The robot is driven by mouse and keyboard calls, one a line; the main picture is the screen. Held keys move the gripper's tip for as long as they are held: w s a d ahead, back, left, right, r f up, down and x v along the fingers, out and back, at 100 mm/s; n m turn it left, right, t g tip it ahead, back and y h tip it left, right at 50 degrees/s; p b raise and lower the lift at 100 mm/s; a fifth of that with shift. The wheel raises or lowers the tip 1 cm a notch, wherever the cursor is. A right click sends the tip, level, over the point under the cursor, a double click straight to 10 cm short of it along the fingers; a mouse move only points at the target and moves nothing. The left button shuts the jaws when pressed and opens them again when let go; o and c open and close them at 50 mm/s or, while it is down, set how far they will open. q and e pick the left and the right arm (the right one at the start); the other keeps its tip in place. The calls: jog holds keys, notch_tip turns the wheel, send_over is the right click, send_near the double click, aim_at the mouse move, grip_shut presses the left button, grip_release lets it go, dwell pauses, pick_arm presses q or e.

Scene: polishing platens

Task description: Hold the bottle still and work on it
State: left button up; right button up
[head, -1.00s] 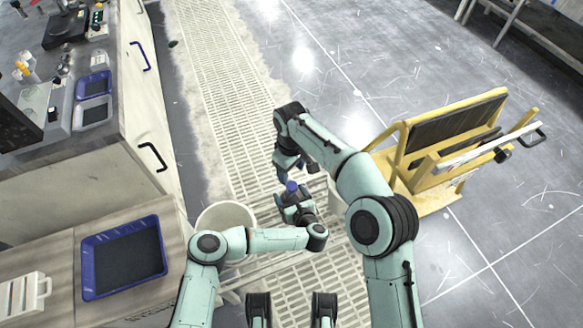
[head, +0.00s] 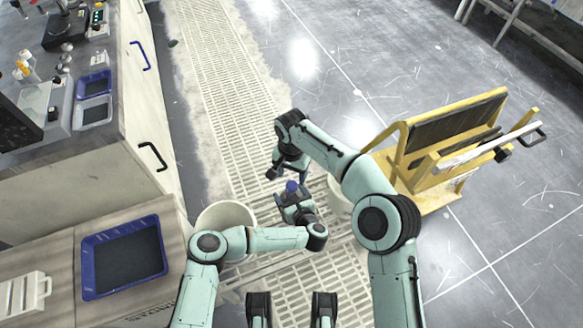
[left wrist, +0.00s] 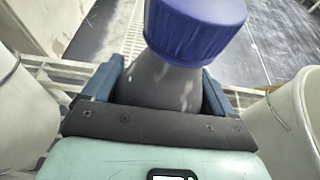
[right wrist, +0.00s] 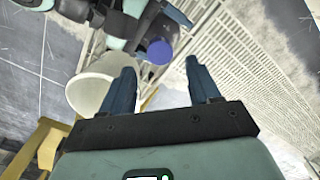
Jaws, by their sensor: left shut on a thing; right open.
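A grey bottle (left wrist: 165,82) with a ribbed blue cap (left wrist: 196,28) is between the fingers of my left gripper (left wrist: 163,92), which is shut on it. In the head view the blue cap (head: 292,186) points up out of my left gripper (head: 298,205). My right gripper (head: 287,172) is just beyond the cap, apart from it. In the right wrist view my right gripper (right wrist: 163,85) is open and empty. There the blue cap (right wrist: 159,51) shows past the fingertips, near the left finger. Much of the bottle's body is hidden by my left gripper.
A white bin (head: 226,216) stands left of the bottle; another pale bin (head: 339,196) is partly hidden behind my right arm. A yellow cart (head: 440,155) is at the right. The bench with a blue tray (head: 123,257) is at the left. Grated floor (head: 228,100) lies clear ahead.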

aim_at(292, 185)
jog(key=shift+f, duration=2.7)
